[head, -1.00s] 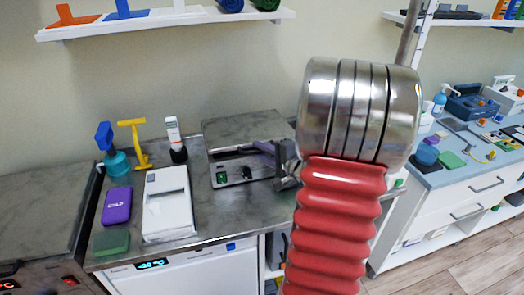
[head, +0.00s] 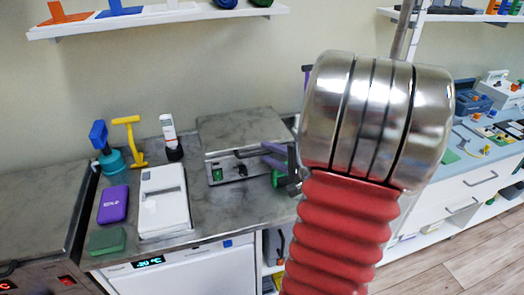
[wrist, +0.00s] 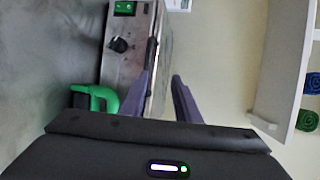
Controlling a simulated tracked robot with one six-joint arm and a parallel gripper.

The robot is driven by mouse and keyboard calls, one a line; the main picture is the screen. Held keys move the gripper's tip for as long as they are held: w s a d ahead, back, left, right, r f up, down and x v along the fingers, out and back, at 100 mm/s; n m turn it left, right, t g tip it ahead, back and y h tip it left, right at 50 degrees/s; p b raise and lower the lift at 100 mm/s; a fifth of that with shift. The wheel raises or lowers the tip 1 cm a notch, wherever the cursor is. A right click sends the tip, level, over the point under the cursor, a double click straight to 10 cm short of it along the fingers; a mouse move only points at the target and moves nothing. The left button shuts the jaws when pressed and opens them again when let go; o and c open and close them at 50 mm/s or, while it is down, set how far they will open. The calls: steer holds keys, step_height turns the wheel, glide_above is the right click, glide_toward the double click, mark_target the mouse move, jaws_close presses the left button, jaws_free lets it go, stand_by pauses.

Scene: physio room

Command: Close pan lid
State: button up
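The pan is a steel box with a green switch and black knob on its front panel (head: 232,170), standing on the grey counter. Its broad grey lid (head: 240,130) lies low over it, with a narrow dark line along the front. I cannot tell whether the lid is fully seated. The panel (wrist: 128,70) and lid (wrist: 166,62) also show sideways in the wrist view. My gripper (head: 273,153) is at the pan's right front. One fingertip overlaps the dark front bar; contact is unclear.
A green handle-like part (wrist: 95,95) sits beside my gripper. Left of the pan stand a white device (head: 163,205), a purple pack (head: 113,204), a green block (head: 107,241) and bottles. A shelf (head: 160,16) hangs above. My red arm hides the counter's right part.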

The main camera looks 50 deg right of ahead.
steer(key=v, duration=0.7)
steer(key=shift+a+r, duration=0.1)
stand_by(0.5)
steer(key=w+a+n+g+y, duration=0.2)
steer(key=w+a+n+y, duration=0.15)
steer(key=a, duration=0.55)
steer(key=w+a+n+g+y, duration=0.2)
steer(key=a+n+y, duration=0.15)
steer(key=a, duration=0.55)
steer(key=s+a+n+g+h, duration=0.1)
steer(key=s+a+n+g, duration=0.25)
steer(key=a, duration=0.45)
steer(key=s+a+n+g, duration=0.2)
steer(key=a+n+g, duration=0.25)
steer(key=a, duration=0.35)
steer(key=shift+s+a+r+n+t+h, duration=0.2)
steer(key=shift+s+r+n+t+h, duration=0.2)
steer(key=shift+r+n+h, duration=0.4)
steer(key=shift+s+a+r+n+t+h, duration=0.2)
steer(key=shift+s+r+n+t+h, duration=0.2)
steer(key=shift+n+h, duration=0.45)
steer(key=shift+s+a+r+n+t+h, duration=0.2)
steer(key=shift+s+r+n+t+h, duration=0.15)
steer(key=shift+r+n+h, duration=0.5)
